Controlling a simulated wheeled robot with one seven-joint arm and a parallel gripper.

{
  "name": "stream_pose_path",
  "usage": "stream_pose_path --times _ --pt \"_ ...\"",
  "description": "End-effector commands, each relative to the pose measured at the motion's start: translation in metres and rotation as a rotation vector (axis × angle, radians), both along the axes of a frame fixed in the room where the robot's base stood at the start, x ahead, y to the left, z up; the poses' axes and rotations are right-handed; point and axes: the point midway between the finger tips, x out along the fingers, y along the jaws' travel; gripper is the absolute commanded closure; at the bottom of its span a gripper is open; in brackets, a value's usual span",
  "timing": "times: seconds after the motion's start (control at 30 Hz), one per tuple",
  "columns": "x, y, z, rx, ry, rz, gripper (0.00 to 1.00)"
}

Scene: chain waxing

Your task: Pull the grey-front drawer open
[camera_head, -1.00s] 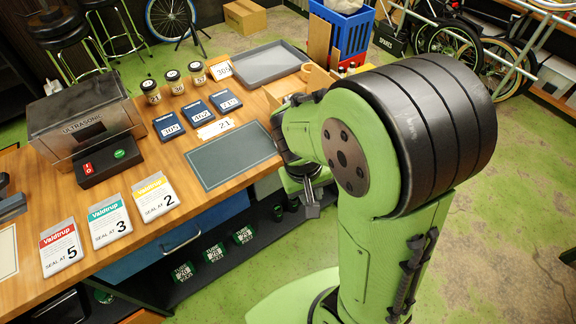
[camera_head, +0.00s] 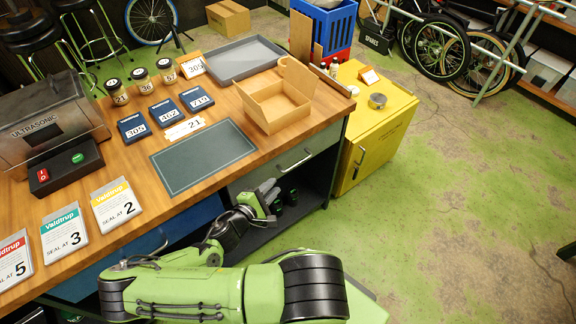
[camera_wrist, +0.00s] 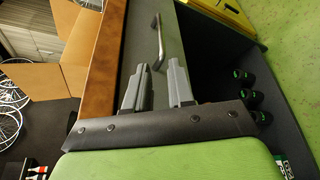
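The grey-front drawer (camera_head: 318,147) is under the right end of the wooden bench, and its front looks flush with the bench, so shut. Its metal bar handle (camera_head: 295,161) is on the front. In the wrist view the grey front (camera_wrist: 138,38) and the handle (camera_wrist: 157,40) lie ahead of the fingers. My gripper (camera_head: 270,191) is in front of the bench, lower and to the left of the handle, not touching it. In the wrist view my gripper (camera_wrist: 157,78) has its two grey fingers apart with nothing between them.
An open cardboard box (camera_head: 275,104) stands on the bench (camera_head: 210,175) above the drawer. A yellow cabinet (camera_head: 375,135) stands close to the right. A dark shelf with several dark green-marked items (camera_wrist: 245,97) is below. Green floor (camera_head: 430,220) is clear at right.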

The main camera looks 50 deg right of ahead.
Motion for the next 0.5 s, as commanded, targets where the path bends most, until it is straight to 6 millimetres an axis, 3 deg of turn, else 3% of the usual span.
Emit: stream_pose_path --times 0.3,0.5 --pt "0.007 -0.080 -0.020 -0.001 0.000 -0.008 0.77" --pt "0.012 -0.119 -0.029 0.001 0.002 -0.007 0.77"
